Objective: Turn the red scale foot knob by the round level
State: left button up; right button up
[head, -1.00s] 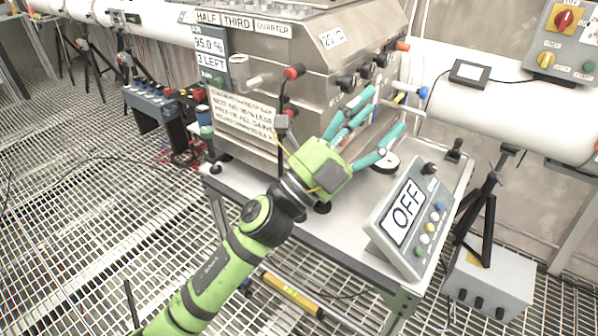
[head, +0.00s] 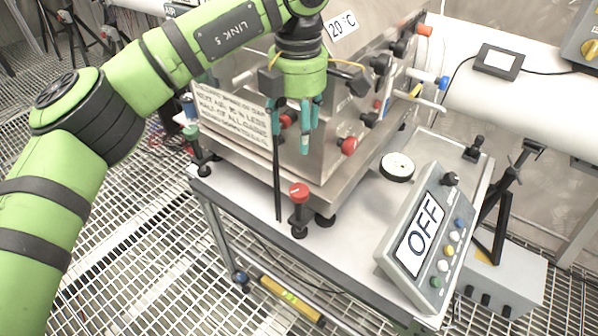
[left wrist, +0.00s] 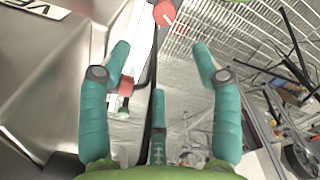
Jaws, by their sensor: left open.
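A red round knob (head: 299,192) with a white mark on top sits on a black foot at the front corner of the white table, below the steel cabinet. It also shows at the top of the left wrist view (left wrist: 164,12), ahead of the fingertips. My left gripper (head: 291,138) points down above the knob, beside the cabinet's front. Its teal fingers are apart with nothing between them, and they do not touch the knob. A white round disc (head: 397,167) with a dark rim, perhaps the round level, lies on the table to the right. My right gripper is out of view.
The steel cabinet (head: 345,100) with red and black knobs stands close behind the gripper. A thin black rod (head: 277,180) rises left of the red knob. A grey OFF panel (head: 425,235) stands at right. Bare tabletop (head: 345,235) lies in front.

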pick_arm(q)
jog(key=p, duration=0.1)
send_over(299, 190)
notch_tip(299, 190, down, 5)
notch_tip(299, 190, down, 4)
jog(key=shift+a+r+p, duration=0.1)
jog(key=shift+r+p, duration=0.15)
jog(key=shift+p, duration=0.5)
notch_tip(299, 190, down, 5)
jog(key=shift+f+p, duration=0.15)
jog(key=shift+p, duration=0.65)
jog(key=shift+f, duration=0.4)
jog(key=c, duration=1.1)
jog(key=shift+c, duration=0.2)
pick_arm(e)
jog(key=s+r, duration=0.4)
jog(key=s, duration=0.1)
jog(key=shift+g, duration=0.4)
